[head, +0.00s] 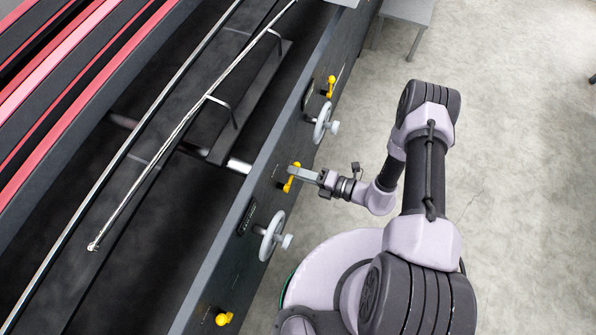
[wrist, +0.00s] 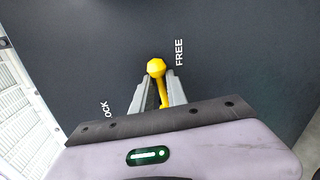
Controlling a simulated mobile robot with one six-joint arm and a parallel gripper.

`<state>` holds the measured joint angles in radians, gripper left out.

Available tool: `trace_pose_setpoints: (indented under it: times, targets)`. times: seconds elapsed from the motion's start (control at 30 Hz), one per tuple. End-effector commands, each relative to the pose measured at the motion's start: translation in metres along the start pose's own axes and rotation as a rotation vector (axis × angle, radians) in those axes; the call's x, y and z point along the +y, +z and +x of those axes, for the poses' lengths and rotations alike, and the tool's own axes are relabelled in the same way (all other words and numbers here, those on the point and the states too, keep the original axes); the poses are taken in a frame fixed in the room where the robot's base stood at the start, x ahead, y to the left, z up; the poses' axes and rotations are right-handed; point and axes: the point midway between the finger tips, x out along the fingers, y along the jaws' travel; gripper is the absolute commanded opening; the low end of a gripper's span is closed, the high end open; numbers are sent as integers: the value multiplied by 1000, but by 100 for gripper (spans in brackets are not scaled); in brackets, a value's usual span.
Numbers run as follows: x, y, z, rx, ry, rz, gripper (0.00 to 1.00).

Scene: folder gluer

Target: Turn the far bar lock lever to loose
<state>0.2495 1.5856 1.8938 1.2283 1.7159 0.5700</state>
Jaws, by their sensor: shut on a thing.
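A yellow lever (head: 289,184) sits on the dark side panel of the machine, midway between two handwheels. My gripper (head: 298,172) reaches it from the right and is shut on it. In the wrist view, the lever's round yellow knob (wrist: 156,67) stands just beyond the fingertips, and its stem runs down between my gripper's fingers (wrist: 159,80). The word FREE is printed right of the knob, and a partly covered word ending in OCK is at lower left. The knob lies nearer FREE. The lever's pivot is hidden.
Grey handwheels stick out of the panel on either side, one farther (head: 322,122) and one nearer (head: 272,236). Other yellow levers show at the far end (head: 331,86) and near end (head: 223,318). Open concrete floor (head: 520,160) lies to the right.

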Motion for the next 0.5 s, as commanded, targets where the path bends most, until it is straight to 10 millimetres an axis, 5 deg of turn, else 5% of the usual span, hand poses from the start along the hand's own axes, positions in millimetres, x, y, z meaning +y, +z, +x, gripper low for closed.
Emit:
trace_pose_setpoints:
  times: [0.07,0.1,0.2,0.5]
  targets:
    - [0,5,0,-12,0,-2,0]
    - [0,5,0,-12,0,-3,20]
    - [0,4,0,-10,-1,-3,40]
    - [0,2,0,-4,0,-1,40]
